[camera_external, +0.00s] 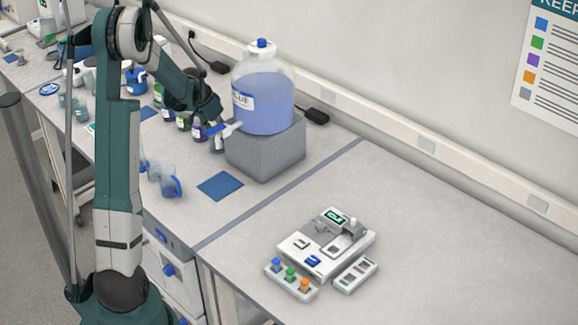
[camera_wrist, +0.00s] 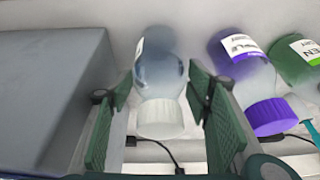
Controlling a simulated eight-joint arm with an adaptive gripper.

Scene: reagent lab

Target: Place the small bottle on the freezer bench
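A small clear, grey-blue bottle with a white cap (camera_wrist: 160,85) is between the two green finger pads of my gripper (camera_wrist: 163,112) in the wrist view. The fingers stand apart, with gaps on both sides of the cap. In the external view my gripper (camera_external: 219,130) is over the right end of the bottle row, just left of the grey block, and the clear bottle (camera_external: 217,145) shows partly below it. No label marks a freezer bench; I cannot tell which surface it is.
A purple-capped bottle (camera_wrist: 245,70) and a green bottle (camera_wrist: 295,60) stand close on the right. A grey block (camera_external: 268,150) carries a large blue-filled jug (camera_external: 264,95). A blue mat (camera_external: 220,186) is bare. The right bench (camera_external: 440,230) has free room around a small instrument (camera_external: 325,245).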

